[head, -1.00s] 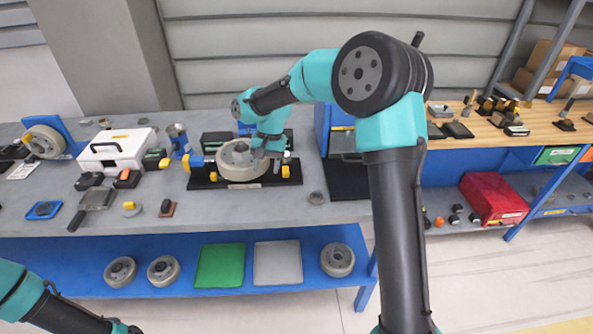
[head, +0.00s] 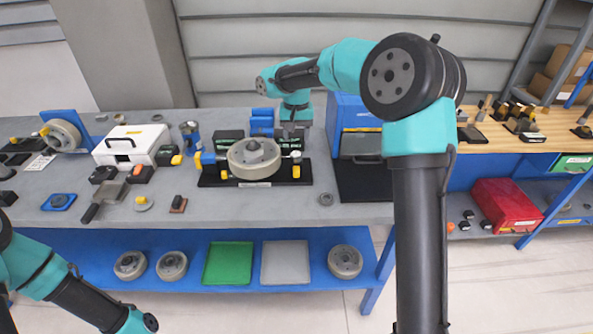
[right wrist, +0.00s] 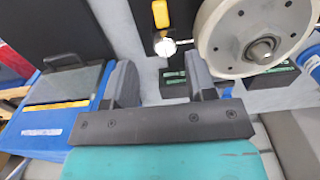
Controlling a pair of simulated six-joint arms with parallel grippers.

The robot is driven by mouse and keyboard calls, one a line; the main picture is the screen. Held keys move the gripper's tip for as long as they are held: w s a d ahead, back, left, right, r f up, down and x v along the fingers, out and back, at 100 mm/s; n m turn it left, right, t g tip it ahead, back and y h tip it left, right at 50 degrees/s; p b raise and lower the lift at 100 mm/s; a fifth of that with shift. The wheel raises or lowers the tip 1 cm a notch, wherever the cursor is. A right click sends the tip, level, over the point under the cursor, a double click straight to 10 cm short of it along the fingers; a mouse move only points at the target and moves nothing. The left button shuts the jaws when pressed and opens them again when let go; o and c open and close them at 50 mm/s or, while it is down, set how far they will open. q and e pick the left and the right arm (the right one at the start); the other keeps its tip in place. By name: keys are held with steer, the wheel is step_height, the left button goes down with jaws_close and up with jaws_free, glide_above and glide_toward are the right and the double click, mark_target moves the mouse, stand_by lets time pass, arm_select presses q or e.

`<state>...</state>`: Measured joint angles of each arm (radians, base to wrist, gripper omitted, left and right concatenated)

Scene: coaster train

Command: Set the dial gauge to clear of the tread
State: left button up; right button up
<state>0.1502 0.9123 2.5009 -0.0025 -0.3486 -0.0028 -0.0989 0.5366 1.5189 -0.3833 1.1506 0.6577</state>
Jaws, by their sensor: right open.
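The grey wheel (head: 254,160) lies flat on a black base (head: 236,184) on the bench. The small white-faced dial gauge (head: 296,156) stands at the wheel's right side above a yellow block (head: 296,171). In the right wrist view, the gauge (right wrist: 165,47) has a thin stem pointing at the rim of the wheel (right wrist: 228,45); I cannot tell whether the tip touches. My right gripper (head: 293,133) is behind the gauge, apart from it. In its wrist view, the right gripper (right wrist: 162,85) is open, with nothing between its fingers. My left gripper is out of frame.
A blue machine (head: 352,120) stands right of the base, with a black mat (head: 365,185) before it. Dark green-labelled boxes (head: 229,140) stand behind the wheel. A white case (head: 130,145) and hand tools are left. Bare bench lies in front of the base.

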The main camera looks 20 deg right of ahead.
mark_target(296, 171)
step_height(296, 171, down, 14)
steer(key=shift+f, duration=0.25)
stand_by(0.3)
jaws_close()
stand_by(0.4)
